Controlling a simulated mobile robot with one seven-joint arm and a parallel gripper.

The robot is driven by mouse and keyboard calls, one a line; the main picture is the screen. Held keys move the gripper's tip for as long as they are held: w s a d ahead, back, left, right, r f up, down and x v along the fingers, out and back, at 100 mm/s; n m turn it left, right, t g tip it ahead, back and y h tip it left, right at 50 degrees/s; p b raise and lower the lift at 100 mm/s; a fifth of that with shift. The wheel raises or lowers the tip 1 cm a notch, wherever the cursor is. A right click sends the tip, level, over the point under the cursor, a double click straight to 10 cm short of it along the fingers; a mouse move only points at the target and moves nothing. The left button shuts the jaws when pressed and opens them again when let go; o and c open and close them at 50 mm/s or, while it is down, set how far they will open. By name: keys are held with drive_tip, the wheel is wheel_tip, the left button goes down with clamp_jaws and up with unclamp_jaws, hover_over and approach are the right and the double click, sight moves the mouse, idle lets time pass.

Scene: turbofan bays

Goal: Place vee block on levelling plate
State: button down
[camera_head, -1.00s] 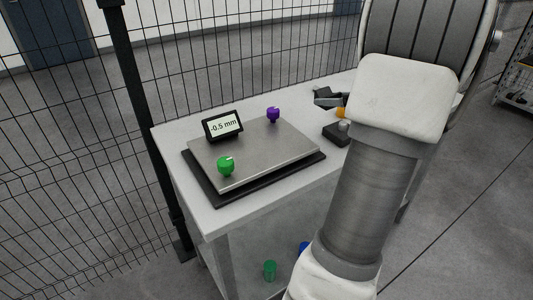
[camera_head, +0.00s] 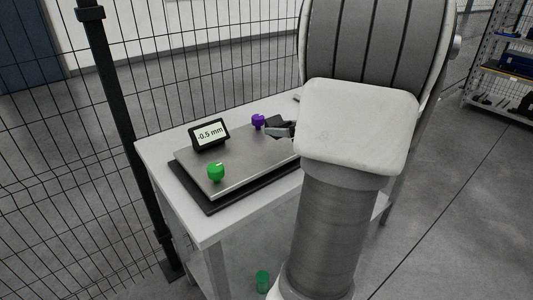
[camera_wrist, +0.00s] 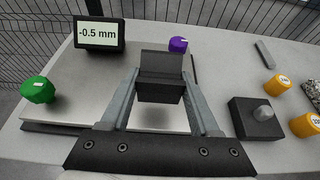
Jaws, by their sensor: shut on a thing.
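The levelling plate (camera_head: 240,167) is a grey metal slab on a black base, with a green knob (camera_head: 216,172), a purple knob (camera_head: 258,121) and a display (camera_head: 209,135) reading -0.5 mm. My gripper (camera_wrist: 159,101) is shut on the dark vee block (camera_wrist: 161,72), with one finger on each side. In the wrist view the block hangs over the right part of the plate (camera_wrist: 75,80), with a shadow below it. In the head view my arm hides most of the gripper; the block (camera_head: 277,122) shows partly beside the purple knob.
In the wrist view, a black block with a round metal knob (camera_wrist: 262,113) stands right of the plate, with orange weights (camera_wrist: 276,85) and a grey bar (camera_wrist: 264,52) beyond. A mesh fence (camera_head: 60,130) runs behind the table.

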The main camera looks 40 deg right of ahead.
sight(267, 156)
drive_tip(key=w+a+f, duration=0.2)
drive_tip(key=shift+w+a+b, duration=0.15)
drive_tip(key=shift+a+b, duration=0.15)
drive_tip(key=shift+b, duration=0.1)
drive_tip(key=shift+a+f, duration=0.1)
drive_tip(key=shift+f, duration=0.1)
drive_tip(key=shift+f+b, duration=0.75)
drive_tip(key=shift+f, duration=1.1)
drive_tip(key=shift+f, duration=0.15)
drive_tip(key=shift+c, duration=0.6)
unclamp_jaws()
